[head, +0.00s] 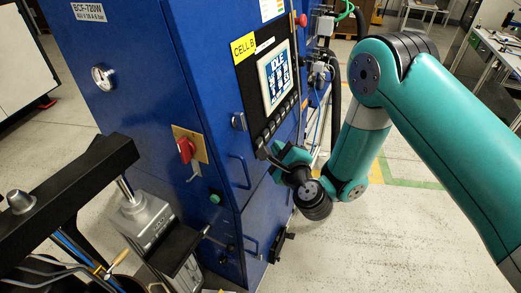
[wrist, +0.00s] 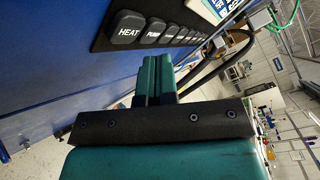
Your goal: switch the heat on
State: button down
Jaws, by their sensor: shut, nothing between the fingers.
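The blue cabinet (head: 140,90) carries a dark control panel with a lit display (head: 274,76) reading IDLE and a row of dark buttons along its lower edge. In the wrist view the large button marked HEAT (wrist: 127,27) is at the left end of the row, beside PUMP (wrist: 154,32). My gripper (head: 277,152) is at the lower left end of the row in the head view. In the wrist view its teal fingers (wrist: 154,60) are shut and empty, with their tips a little below HEAT and PUMP. I see no contact with a button.
A red rotary switch (head: 186,149) on a brass plate, a green button (head: 215,199) and door handles (head: 240,171) stand out on the cabinet's faces. A pump with a black bar (head: 70,185) fills the front left.

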jog(key=d+b, duration=0.1)
jog(key=b, duration=0.1)
jog(key=s+d+b, duration=0.1)
jog(key=b, duration=0.1)
jog(key=d+b, duration=0.1)
jog(key=b, duration=0.1)
jog(key=shift+s+d+r, duration=0.25)
jog(key=shift+s+r, duration=0.1)
dwell(0.4)
